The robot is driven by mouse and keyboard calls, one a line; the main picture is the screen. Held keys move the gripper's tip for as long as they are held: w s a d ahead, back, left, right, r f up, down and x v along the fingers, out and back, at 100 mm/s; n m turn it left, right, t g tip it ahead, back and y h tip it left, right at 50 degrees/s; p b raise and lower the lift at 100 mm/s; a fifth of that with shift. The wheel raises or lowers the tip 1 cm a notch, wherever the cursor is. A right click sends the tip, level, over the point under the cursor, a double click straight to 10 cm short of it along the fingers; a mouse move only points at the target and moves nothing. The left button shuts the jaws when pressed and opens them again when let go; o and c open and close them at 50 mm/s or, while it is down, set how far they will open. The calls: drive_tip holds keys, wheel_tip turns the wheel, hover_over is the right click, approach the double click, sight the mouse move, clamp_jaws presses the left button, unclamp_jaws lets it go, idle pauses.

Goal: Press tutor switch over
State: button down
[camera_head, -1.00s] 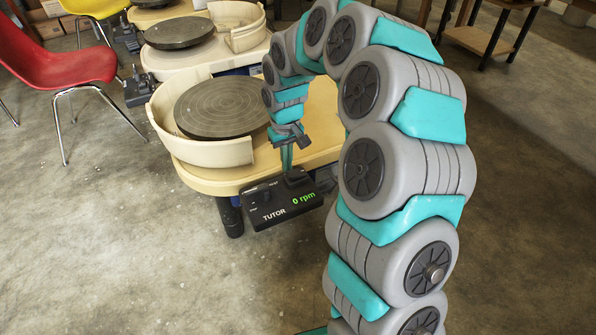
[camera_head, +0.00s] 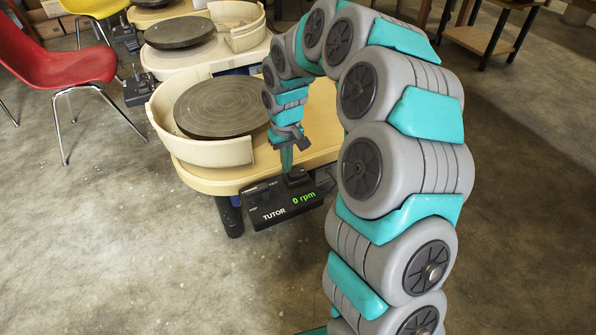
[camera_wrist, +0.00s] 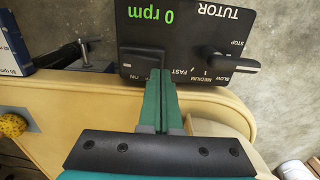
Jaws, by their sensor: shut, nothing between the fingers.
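The black control box (camera_head: 283,205) marked TUTOR sits at the front edge of the nearest wheel's table, its green display reading 0 rpm. In the wrist view the box (camera_wrist: 190,30) appears upside down. Its dark rocker switch (camera_wrist: 140,60) is at the left, with ON printed beside it. A speed lever (camera_wrist: 232,63) stands at the right, by the marks STOP, SLOW, MEDIUM and FAST. My gripper (camera_wrist: 161,74) is shut and empty, its teal fingertips at the switch's right end. The fingers hide part of the switch; I cannot tell whether they touch it.
The nearest potter's wheel (camera_head: 222,107) has a cream splash pan (camera_head: 205,153) around it. Another wheel (camera_head: 180,32) stands behind it. A red chair (camera_head: 60,68) is at the left. A yellow sponge (camera_wrist: 12,125) lies on the table. The floor in front is clear.

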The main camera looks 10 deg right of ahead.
drive_tip(key=shift+f, duration=0.85)
drive_tip(key=shift+r, duration=0.25)
drive_tip(key=shift+s+a+r, duration=0.1)
drive_tip(key=shift+s+a, duration=0.1)
drive_tip(key=shift+a, duration=0.8)
drive_tip(key=shift+s+a+r, duration=0.1)
drive_tip(key=shift+s+a, duration=0.15)
drive_tip(key=shift+a, duration=0.7)
drive_tip(key=shift+s+a+r, duration=0.1)
drive_tip(key=shift+s+a, duration=0.1)
drive_tip(key=shift+a, duration=0.8)
wheel_tip(320, 180, up, 8)
drive_tip(key=p, duration=0.2)
drive_tip(key=s+d+r, duration=0.1)
drive_tip(key=s+d, duration=0.1)
drive_tip(key=s, duration=0.9)
drive_tip(key=s+d+r+m+g, duration=0.1)
drive_tip(key=s+d+r, duration=0.1)
drive_tip(key=s, duration=1)
drive_tip(key=s+d+r+m, duration=0.1)
drive_tip(key=s+d, duration=0.3)
drive_tip(key=s, duration=0.8)
drive_tip(key=shift+s+d+r+g, duration=0.25)
drive_tip(key=shift+r+g, duration=0.15)
drive_tip(key=shift+r, duration=0.35)
